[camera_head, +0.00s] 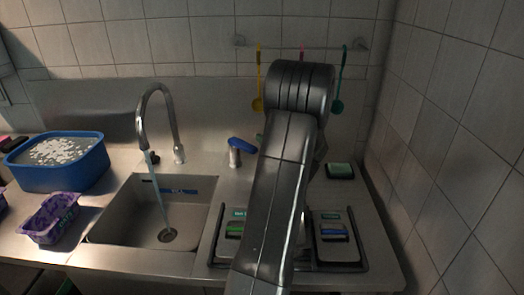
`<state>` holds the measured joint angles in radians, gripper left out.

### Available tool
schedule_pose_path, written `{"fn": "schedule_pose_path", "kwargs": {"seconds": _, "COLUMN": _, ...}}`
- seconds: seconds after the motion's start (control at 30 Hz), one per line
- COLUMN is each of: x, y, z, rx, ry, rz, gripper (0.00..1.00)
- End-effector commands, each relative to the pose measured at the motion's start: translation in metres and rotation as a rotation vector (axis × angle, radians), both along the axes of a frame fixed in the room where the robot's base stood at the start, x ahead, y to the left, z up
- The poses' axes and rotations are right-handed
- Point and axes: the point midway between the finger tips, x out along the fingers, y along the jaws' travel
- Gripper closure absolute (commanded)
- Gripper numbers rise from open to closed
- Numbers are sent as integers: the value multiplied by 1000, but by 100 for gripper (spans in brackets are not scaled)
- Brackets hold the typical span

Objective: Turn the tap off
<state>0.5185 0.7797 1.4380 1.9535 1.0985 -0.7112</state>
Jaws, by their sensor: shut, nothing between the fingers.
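The tap's curved chrome spout (169,103) rises behind the sink and arches over to the left. A thin stream of water (159,195) runs from its mouth down to the drain, so the tap is on. A short metal post with a blue lever (241,145) stands right of the spout, behind the sink's back right corner. My arm rises from the bottom edge and bends at the top, just right of the blue lever. My gripper does not show; the arm's own links hide what lies behind them.
The steel sink (110,235) is left of my arm. A blue tub (57,176) of white pieces and a purple container (49,217) stand at left. Utensils hang from a rail (350,45).

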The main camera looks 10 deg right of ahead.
Motion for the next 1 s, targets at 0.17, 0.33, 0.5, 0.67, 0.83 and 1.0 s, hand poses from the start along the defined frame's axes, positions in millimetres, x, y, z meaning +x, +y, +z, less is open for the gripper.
{"fn": "schedule_pose_path", "kwargs": {"seconds": 0.17, "x": 0, "y": 0, "z": 30, "rx": -4, "ry": -4, "rz": 0, "gripper": 100}}
{"fn": "schedule_pose_path", "kwargs": {"seconds": 0.33, "x": 0, "y": 0, "z": 49, "rx": -2, "ry": -2, "rz": 1, "gripper": 100}}
{"fn": "schedule_pose_path", "kwargs": {"seconds": 0.5, "x": -1, "y": -11, "z": 39, "rx": -2, "ry": -11, "rz": 46, "gripper": 100}}
{"fn": "schedule_pose_path", "kwargs": {"seconds": 0.67, "x": -14, "y": -44, "z": -1, "rx": -1, "ry": -31, "rz": 202, "gripper": 100}}
{"fn": "schedule_pose_path", "kwargs": {"seconds": 0.83, "x": -39, "y": -75, "z": -37, "rx": 4, "ry": -24, "rz": 366, "gripper": 100}}
{"fn": "schedule_pose_path", "kwargs": {"seconds": 1.0, "x": -51, "y": -86, "z": -50, "rx": 10, "ry": -12, "rz": 440, "gripper": 100}}
